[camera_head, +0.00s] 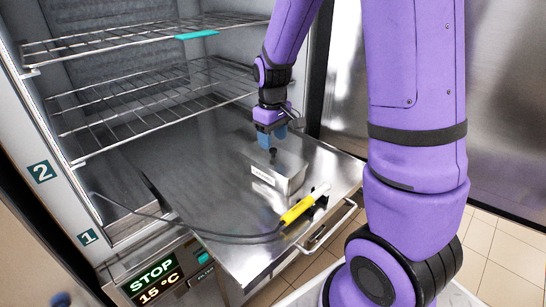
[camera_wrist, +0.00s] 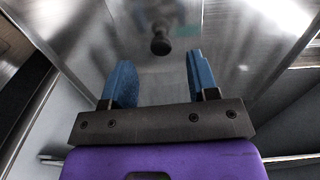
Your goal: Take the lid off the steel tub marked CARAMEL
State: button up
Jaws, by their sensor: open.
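A steel tub (camera_head: 283,186) with a white label on its front stands on the pulled-out steel drawer surface; the label's text is too small to read. Its steel lid (camera_head: 262,161) is on top, with a small dark knob (camera_head: 273,153). The knob also shows in the wrist view (camera_wrist: 160,42), ahead of the fingers and roughly midway between them. My gripper (camera_head: 272,139) is above the tub, pointing down, its blue fingers apart and empty. In the wrist view, my gripper (camera_wrist: 158,80) is open with the knob beyond the fingertips.
A yellow probe (camera_head: 298,210) with a white tip and grey cable lies in front of the tub near the drawer handle (camera_head: 327,226). Wire shelves (camera_head: 150,92) are in the cabinet at left. The steel surface (camera_head: 190,165) left of the tub is clear.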

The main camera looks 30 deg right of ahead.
aim_at(273, 149)
jog(key=shift+s+f, duration=0.1)
jog(key=shift+f, duration=1.8)
jog(key=c, duration=1)
jog(key=shift+r, duration=0.1)
